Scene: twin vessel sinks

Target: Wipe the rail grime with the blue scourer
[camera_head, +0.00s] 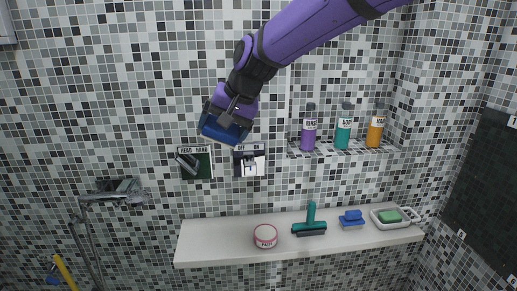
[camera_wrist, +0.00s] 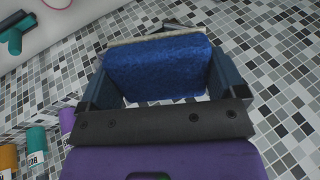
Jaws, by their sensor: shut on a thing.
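The blue scourer (camera_head: 219,132) is held in my gripper (camera_head: 231,112), in front of the tiled wall in the head view. In the wrist view the scourer (camera_wrist: 158,68) shows its blue face, with a pale edge along its top, between the two dark fingers of my gripper (camera_wrist: 160,80). A metal rail-like fixture (camera_head: 112,197) is on the wall at the left, lower than my gripper and well apart from it. It has darker patches near its top, but I cannot tell whether they are grime.
Two wall plates (camera_head: 196,163) (camera_head: 250,161) are just below my gripper. A small ledge holds purple, teal and orange bottles (camera_head: 309,130) (camera_head: 343,130) (camera_head: 375,130). The white shelf (camera_head: 215,237) bears a round tin (camera_head: 265,236), a green squeegee (camera_head: 310,222), a blue brush (camera_head: 351,218) and a soap dish (camera_head: 396,224).

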